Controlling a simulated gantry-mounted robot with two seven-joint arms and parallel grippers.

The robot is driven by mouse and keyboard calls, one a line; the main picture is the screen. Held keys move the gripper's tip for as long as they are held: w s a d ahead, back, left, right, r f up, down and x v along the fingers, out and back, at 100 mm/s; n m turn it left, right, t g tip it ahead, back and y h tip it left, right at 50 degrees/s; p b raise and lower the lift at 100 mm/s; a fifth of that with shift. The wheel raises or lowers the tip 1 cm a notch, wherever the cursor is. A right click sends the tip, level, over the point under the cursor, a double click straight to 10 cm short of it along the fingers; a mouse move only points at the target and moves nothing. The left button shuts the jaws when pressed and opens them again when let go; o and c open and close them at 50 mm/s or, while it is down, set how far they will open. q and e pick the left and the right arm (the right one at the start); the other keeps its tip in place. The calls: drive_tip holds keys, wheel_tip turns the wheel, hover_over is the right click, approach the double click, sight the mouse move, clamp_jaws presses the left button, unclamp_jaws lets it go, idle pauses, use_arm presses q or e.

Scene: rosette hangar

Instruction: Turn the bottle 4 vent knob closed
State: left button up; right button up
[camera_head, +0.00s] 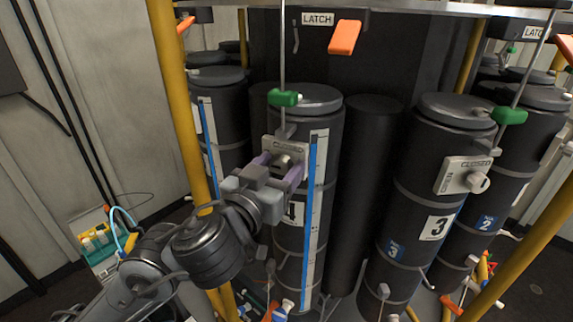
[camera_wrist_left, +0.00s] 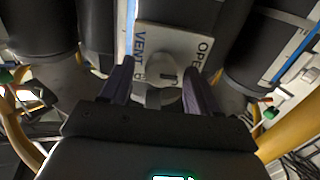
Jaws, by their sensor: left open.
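Bottle 4 (camera_head: 322,102) is a tall black cylinder with a white "4" label, left of centre in the head view. Its vent plate (camera_head: 270,146) carries the word CLOSED at the top; VENT and OPE- read on the plate in the left wrist view (camera_wrist_left: 192,40). The grey vent knob (camera_head: 284,161) is on this plate, and it shows in the left wrist view (camera_wrist_left: 161,77). My left gripper (camera_head: 279,166) is open, its purple fingers on either side of the knob with visible gaps in the wrist view (camera_wrist_left: 158,68). My right gripper is not in view.
Bottle 3 (camera_head: 404,198) stands to the right with its own vent plate (camera_head: 452,176). A green handle (camera_head: 285,98) on a thin rod is just above the vent plate. A yellow post (camera_head: 178,90) rises close to my left arm. An orange latch (camera_head: 344,37) is behind.

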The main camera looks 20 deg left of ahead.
use_arm(q)
drive_tip(key=shift+c, duration=0.4)
drive_tip(key=c, duration=1)
drive_tip(key=shift+o, duration=0.2)
drive_tip(key=m, duration=0.4)
drive_tip(key=shift+m, duration=0.4)
drive_tip(key=m, duration=0.4)
drive_tip(key=shift+d+m+b, duration=0.1)
drive_tip(key=shift+m+b, duration=0.2)
drive_tip(key=m, duration=0.5)
drive_tip(key=shift+f, duration=0.1)
drive_tip(key=shift+f+m+b, duration=0.1)
drive_tip(key=shift+m+b, duration=0.2)
drive_tip(key=shift+m, duration=1.4)
